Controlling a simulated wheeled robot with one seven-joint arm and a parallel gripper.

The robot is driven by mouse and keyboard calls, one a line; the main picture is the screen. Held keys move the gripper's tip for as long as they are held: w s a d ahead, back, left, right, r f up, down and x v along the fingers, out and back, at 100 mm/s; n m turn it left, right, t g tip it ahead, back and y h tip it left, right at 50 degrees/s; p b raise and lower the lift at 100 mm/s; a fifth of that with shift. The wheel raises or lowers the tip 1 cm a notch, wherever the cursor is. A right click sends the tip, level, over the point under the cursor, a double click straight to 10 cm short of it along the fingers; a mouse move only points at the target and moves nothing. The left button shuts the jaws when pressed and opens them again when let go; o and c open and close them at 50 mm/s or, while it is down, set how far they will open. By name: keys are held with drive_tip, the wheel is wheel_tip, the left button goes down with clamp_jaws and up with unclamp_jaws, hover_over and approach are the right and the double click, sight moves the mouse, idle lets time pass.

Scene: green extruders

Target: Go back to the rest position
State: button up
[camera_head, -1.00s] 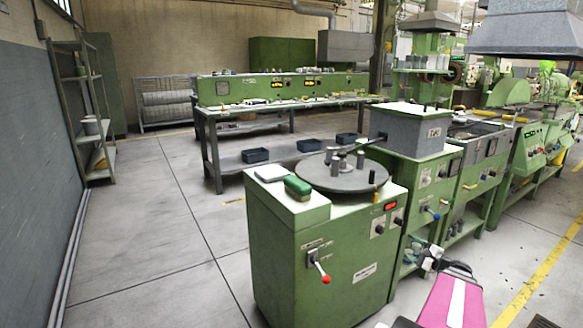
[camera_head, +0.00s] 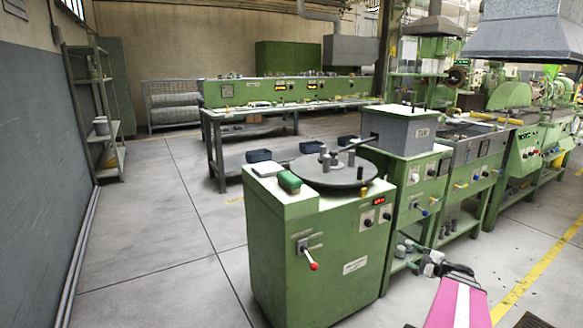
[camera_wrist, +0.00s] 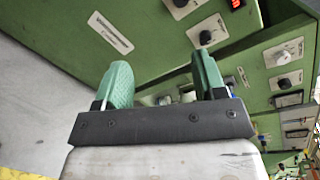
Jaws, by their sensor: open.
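My gripper (camera_wrist: 163,78) shows in the wrist view with its two green fingers apart and nothing between them. In the head view my arm with its pink link is at the bottom right, and the small dark gripper (camera_head: 412,248) reaches left from it in front of the green machines. The nearest machine is a green cabinet (camera_head: 290,255) with a round grey turntable (camera_head: 345,177) on top. Its green front fills much of the wrist view, beyond the fingers. I cannot tell the exact distance between them.
A green object (camera_head: 289,182) lies on the cabinet top, and a red-knobbed lever (camera_head: 309,252) sticks out of its front. A grey shelf (camera_head: 104,140) stands by the left wall. The floor (camera_head: 150,240) left of the cabinet is clear. More green machines line the right.

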drive_tip(key=s+a+f+n+g+h, duration=0.1)
drive_tip(key=s+a+n+g+h, duration=0.1)
drive_tip(key=a, duration=0.7)
drive_tip(key=s+a+f+n+g+h, duration=0.2)
drive_tip(key=s+a+n+g+h, duration=0.1)
drive_tip(key=a+n+g, duration=0.4)
drive_tip(key=s+a+f+n+g+h, duration=0.2)
drive_tip(key=a+n, duration=0.5)
drive_tip(key=a, duration=0.4)
drive_tip(key=s+g+h, duration=0.1)
drive_tip(key=g+h, duration=0.1)
drive_tip(key=shift+s+a+f+n+g+h, duration=0.25)
drive_tip(key=shift+a+n+g+h, duration=0.05)
drive_tip(key=shift+a+h, duration=0.1)
drive_tip(key=shift+c, duration=0.3)
